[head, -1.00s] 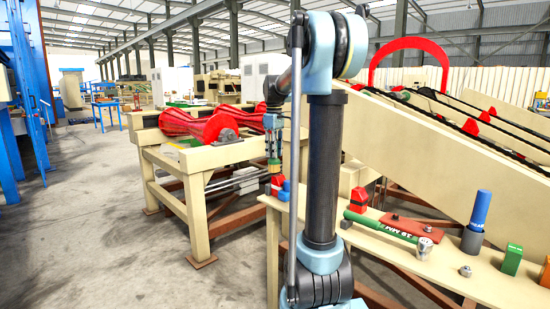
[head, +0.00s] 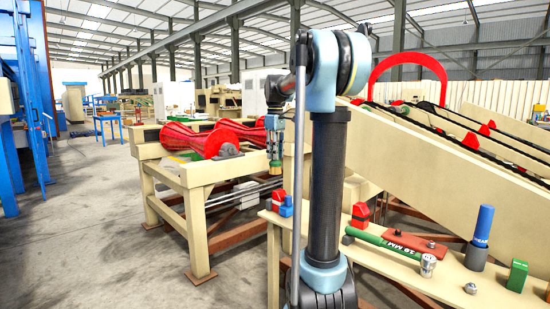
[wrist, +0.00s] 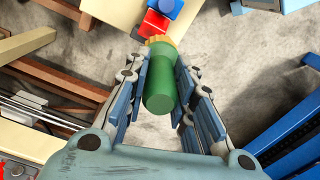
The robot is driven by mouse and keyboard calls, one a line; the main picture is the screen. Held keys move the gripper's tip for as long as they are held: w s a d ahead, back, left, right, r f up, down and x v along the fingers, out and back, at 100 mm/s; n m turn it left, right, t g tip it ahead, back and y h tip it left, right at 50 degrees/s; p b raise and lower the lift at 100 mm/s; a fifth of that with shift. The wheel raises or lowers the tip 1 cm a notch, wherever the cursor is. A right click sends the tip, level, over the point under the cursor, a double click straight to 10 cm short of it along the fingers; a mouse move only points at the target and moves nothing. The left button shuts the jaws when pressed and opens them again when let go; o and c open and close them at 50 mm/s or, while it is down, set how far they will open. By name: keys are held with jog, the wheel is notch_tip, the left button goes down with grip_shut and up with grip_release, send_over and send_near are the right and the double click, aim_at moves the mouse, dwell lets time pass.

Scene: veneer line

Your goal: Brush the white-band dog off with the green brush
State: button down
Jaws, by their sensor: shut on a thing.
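My gripper (wrist: 160,100) is shut on the green brush (wrist: 160,85) in the wrist view. The brush's rounded handle lies between the fingers, and its tan bristles show at the far end. In the head view my gripper (head: 274,135) holds it bristles down, above and behind the bench's left end. A red dog (head: 277,200) with blue parts beside it sits at that end; it also shows just beyond the bristles in the wrist view (wrist: 153,24). Another red dog (head: 360,215) stands farther right on the bench.
The beige bench (head: 440,274) also holds a green bar (head: 385,240), a red plate (head: 415,242), a blue bottle (head: 483,225) and a green block (head: 517,275). A beige frame with red rollers (head: 215,142) stands behind on the left. Open floor (head: 90,240) lies at left.

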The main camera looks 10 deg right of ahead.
aim_at(275, 171)
jog(key=shift+f, duration=0.15)
jog(key=shift+f, duration=2.95)
jog(key=shift+f, duration=0.95)
jog(key=shift+w+d, duration=0.1)
jog(key=shift+w+d+r, duration=0.1)
jog(key=shift+w+d, duration=0.4)
jog(key=shift+d, duration=0.2)
jog(key=shift+w+d, duration=0.45)
jog(key=shift+d, duration=0.35)
jog(key=shift+s+a+f, duration=0.1)
jog(key=shift+s+a, duration=0.5)
jog(key=shift+a, duration=0.25)
jog(key=shift+s+a+f, duration=0.1)
jog(key=shift+s+a, duration=0.45)
jog(key=shift+a, duration=0.25)
